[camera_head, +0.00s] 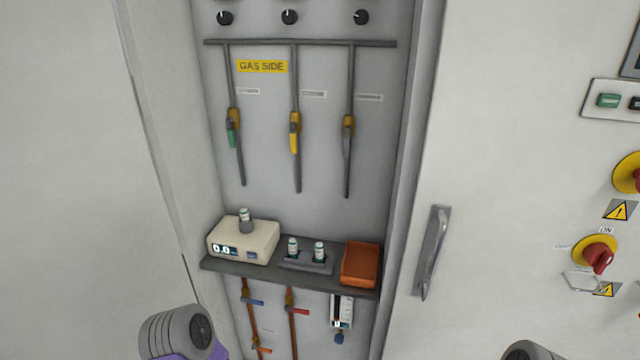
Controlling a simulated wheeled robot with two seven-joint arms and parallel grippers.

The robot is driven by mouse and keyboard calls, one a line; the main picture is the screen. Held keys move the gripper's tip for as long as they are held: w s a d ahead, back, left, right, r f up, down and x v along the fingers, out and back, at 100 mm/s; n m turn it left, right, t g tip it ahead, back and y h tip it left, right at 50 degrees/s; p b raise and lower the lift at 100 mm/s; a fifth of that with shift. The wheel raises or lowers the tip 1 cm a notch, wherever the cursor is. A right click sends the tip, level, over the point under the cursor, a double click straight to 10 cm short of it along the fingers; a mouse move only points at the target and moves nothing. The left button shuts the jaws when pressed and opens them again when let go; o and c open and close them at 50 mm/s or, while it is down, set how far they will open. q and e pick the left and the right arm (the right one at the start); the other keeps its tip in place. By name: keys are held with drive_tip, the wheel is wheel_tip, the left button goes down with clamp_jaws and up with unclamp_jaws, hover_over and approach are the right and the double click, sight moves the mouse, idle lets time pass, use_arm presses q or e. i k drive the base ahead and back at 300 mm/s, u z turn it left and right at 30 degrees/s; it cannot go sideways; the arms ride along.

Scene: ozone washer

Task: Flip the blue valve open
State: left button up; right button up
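The blue valve handle (254,302) is on the left copper pipe, under the dark shelf in the open cabinet bay. It points right, crosswise to the near-vertical pipe, and is small in the picture. My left arm shows only as a grey and purple link at the bottom left, to the left of and below the valve. My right arm shows only as a grey rounded link at the bottom edge, right of centre. Neither gripper's fingers are in view. Nothing of mine is seen touching the valve.
A red handle (299,311) is on the neighbouring copper pipe, and an orange handle (262,350) is lower down. A flowmeter (342,312) hangs to the right. The shelf (226,266) above carries a white scale (243,241), vials and an orange box (361,265). Cabinet walls flank the bay.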

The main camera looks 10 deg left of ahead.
sight(243, 298)
drive_tip(key=z, duration=2)
drive_tip(key=k, duration=1.1)
drive_tip(key=u, duration=1.4)
drive_tip(key=i, duration=1)
